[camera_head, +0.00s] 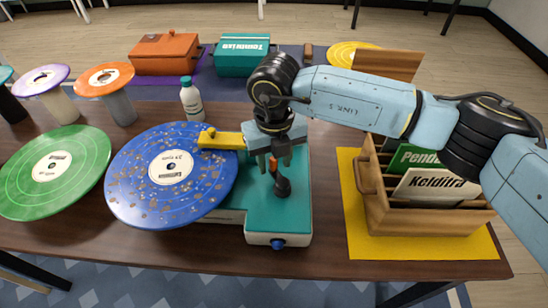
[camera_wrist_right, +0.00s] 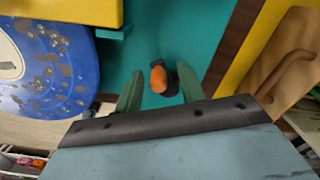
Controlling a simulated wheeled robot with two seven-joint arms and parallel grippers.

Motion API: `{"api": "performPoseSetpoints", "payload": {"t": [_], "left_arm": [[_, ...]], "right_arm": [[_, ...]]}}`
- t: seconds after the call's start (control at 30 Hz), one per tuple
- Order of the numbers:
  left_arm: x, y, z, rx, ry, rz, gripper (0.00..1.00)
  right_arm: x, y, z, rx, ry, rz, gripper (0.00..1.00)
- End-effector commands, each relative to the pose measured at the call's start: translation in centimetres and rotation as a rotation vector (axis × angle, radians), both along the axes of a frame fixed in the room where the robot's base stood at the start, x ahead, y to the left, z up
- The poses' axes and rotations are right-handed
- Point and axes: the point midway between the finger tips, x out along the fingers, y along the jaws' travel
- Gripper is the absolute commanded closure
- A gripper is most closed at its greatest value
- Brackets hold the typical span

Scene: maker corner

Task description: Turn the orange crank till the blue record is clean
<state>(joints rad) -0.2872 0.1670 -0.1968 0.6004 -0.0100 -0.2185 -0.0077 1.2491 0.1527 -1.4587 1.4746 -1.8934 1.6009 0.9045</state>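The blue record (camera_head: 135,183) lies on the left part of the teal cleaning machine (camera_head: 298,215), with many grey-brown specks across it; its edge shows in the wrist view (camera_wrist_right: 60,30). A yellow arm (camera_head: 222,140) reaches over its rim. The orange crank (camera_head: 273,165) stands on the teal top with a dark base; its rounded orange tip (camera_wrist_right: 158,79) shows in the wrist view. My right gripper (camera_head: 281,160) is open above the machine, its fingers apart on either side of the orange tip. Contact cannot be told. My left gripper is not in view.
A green record (camera_head: 40,185) lies at the left. A white bottle (camera_head: 191,100) stands behind the blue record. A wooden crate of sleeves (camera_head: 420,222) stands on a yellow mat (camera_head: 357,245) at the right. Orange (camera_head: 165,55) and teal (camera_head: 240,60) boxes are at the back.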

Motion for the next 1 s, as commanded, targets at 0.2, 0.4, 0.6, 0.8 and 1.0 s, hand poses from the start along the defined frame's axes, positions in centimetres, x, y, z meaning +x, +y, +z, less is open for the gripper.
{"api": "performPoseSetpoints", "payload": {"t": [0.2, 0.4, 0.6, 0.8, 1.0], "left_arm": [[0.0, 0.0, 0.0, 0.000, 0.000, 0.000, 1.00], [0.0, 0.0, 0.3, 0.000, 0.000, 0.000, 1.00], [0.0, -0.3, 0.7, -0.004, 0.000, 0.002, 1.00], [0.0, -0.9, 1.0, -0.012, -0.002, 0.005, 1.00], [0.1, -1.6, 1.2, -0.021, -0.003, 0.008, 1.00]], "right_arm": [[0.0, 0.1, 0.1, 0.001, -0.001, 0.001, 0.61], [0.0, 0.1, 2.0, 0.003, -0.003, 0.001, 0.61], [0.1, 0.1, 6.5, 0.002, -0.005, 0.001, 0.61], [0.0, 0.1, 10.6, 0.002, -0.004, 0.001, 0.61], [0.0, 0.1, 12.9, 0.001, -0.001, 0.001, 0.61]]}}
